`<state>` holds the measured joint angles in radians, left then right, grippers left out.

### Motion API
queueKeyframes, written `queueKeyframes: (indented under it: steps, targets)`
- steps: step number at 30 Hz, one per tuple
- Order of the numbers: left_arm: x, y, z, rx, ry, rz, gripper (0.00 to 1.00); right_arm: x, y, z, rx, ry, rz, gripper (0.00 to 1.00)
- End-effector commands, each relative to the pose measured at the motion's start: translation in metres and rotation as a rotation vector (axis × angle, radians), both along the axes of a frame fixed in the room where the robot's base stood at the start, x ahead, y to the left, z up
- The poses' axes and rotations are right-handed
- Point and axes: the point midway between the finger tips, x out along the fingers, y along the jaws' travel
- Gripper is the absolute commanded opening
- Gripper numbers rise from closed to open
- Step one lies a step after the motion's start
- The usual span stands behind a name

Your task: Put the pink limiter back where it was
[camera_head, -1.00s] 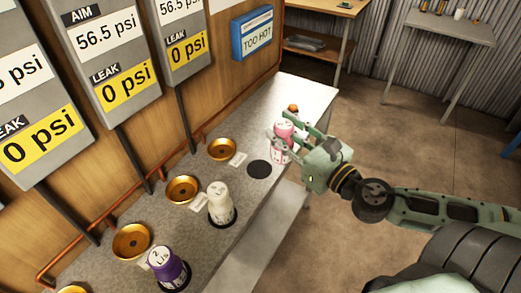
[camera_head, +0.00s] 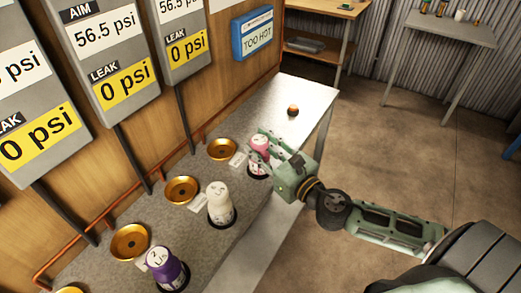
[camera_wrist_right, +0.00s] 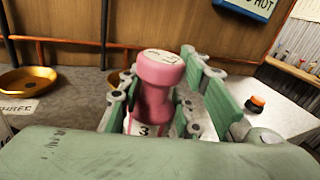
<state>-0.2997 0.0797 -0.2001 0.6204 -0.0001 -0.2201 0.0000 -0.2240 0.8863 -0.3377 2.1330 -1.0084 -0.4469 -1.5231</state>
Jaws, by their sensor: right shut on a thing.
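The pink limiter (camera_head: 260,148) stands upright at the black round pad on the bench (camera_head: 292,92), beside the farthest brass bowl (camera_head: 222,149). My right gripper (camera_head: 264,150) is shut on it. In the right wrist view the pink limiter (camera_wrist_right: 158,88) sits between the green fingers, with a "3" on its white lower part. Its base is mostly hidden there, and I cannot tell whether it bears fully on the pad. My left gripper is not in view.
A white limiter (camera_head: 219,203) and a purple limiter (camera_head: 167,266) stand on their own black pads nearer along the bench. A small orange-topped thing (camera_head: 293,110) stands at the bench's far end. Gauge boxes (camera_head: 118,60) hang on the wall behind.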

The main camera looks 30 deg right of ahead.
Motion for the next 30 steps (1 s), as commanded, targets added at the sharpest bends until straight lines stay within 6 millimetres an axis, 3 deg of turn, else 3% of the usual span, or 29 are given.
queueKeyframes:
  steps: [12, 13, 18, 30]
  targets:
    - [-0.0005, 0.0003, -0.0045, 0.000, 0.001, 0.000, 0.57, 0.0001, -0.0002, -0.0062, 0.000, -0.003, 0.000, 0.00]
    - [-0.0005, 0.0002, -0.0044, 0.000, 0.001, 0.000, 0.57, -0.0001, -0.0002, -0.0072, 0.000, -0.001, 0.000, 0.32]
    - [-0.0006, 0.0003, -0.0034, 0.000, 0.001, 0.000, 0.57, -0.0001, -0.0002, -0.0062, 0.000, -0.001, 0.000, 0.47]
    - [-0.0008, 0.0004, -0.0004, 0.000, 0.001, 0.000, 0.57, -0.0001, -0.0003, -0.0023, -0.001, -0.001, 0.000, 0.50]
